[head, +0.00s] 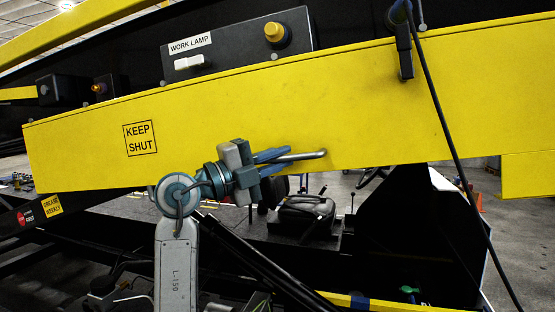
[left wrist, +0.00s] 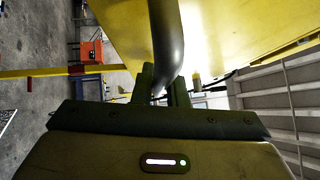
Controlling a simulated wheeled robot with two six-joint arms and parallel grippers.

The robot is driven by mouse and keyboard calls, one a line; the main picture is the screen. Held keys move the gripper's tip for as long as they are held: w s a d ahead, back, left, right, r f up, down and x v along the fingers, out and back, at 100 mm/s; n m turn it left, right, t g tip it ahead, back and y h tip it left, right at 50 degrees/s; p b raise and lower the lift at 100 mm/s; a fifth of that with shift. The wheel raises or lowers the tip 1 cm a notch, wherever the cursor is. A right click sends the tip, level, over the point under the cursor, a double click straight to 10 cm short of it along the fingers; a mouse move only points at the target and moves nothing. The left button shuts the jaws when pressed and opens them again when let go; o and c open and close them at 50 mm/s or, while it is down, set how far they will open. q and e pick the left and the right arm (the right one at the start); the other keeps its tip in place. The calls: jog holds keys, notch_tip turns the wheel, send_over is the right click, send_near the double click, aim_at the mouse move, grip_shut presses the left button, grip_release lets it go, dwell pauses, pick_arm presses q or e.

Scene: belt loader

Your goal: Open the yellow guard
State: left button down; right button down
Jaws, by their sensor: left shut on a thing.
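The yellow guard (head: 230,125) is a long panel crossing the head view, with a "KEEP SHUT" label (head: 140,138) on its left part. A grey bar handle (head: 305,156) sits at its lower edge, right of the label. My left gripper (head: 282,160) is shut on this handle, its blue fingers around the handle's left part. In the left wrist view the handle (left wrist: 166,40) runs down between the fingers (left wrist: 165,88), and the guard (left wrist: 225,40) fills the upper right. My right gripper is in neither view.
Above the guard is a black panel with a "WORK LAMP" label (head: 190,45), a white switch (head: 189,62) and a yellow knob (head: 275,32). A black latch (head: 404,52) and a hanging cable (head: 455,150) are at the right. Dark machinery (head: 303,212) lies below the guard.

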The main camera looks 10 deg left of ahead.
pick_arm(q)
jog(key=shift+w+d+f+b, duration=0.1)
jog(key=shift+w+f+b, duration=0.2)
jog(key=shift+b, duration=0.3)
jog(key=w+d+m+h+b, duration=0.1)
jog(key=w+m+h+b, duration=0.2)
jog(key=w, duration=0.5)
jog(key=shift+d+r+m, duration=0.25)
jog(key=shift+r+m, duration=0.15)
